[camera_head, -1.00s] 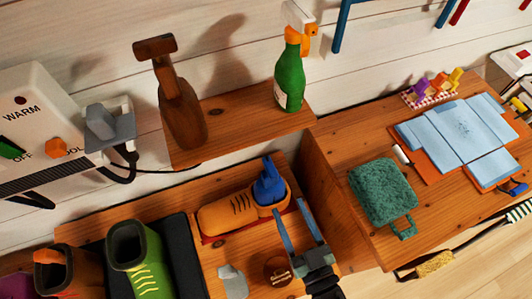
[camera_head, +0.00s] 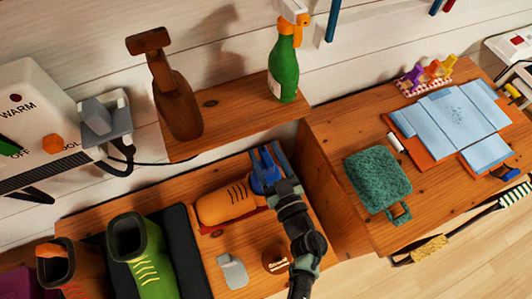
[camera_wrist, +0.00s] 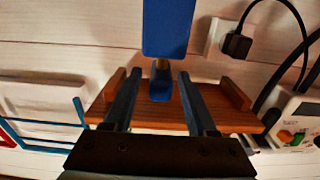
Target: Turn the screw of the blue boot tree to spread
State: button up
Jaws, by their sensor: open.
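The blue boot tree (camera_head: 266,170) sits in the opening of an orange shoe (camera_head: 225,204), partly hidden by my gripper. In the wrist view a blue block (camera_wrist: 168,28) of it shows at the top, with a short brass-coloured piece (camera_wrist: 160,64) below it and a smaller blue end piece (camera_wrist: 160,85). My gripper (camera_wrist: 157,78) is open, with one finger on each side of this end piece. Gaps show on both sides in the wrist view. In the head view my gripper (camera_head: 267,158) is over the heel end of the shoe.
A green boot (camera_head: 140,255) and a brown boot (camera_head: 68,272) stand left. A grey object (camera_head: 232,270) and a round brown tin (camera_head: 276,259) lie in front of the shoe. A shelf (camera_head: 228,120) with two spray bottles is behind. A wooden side wall (camera_head: 325,190) rises right.

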grip_shut()
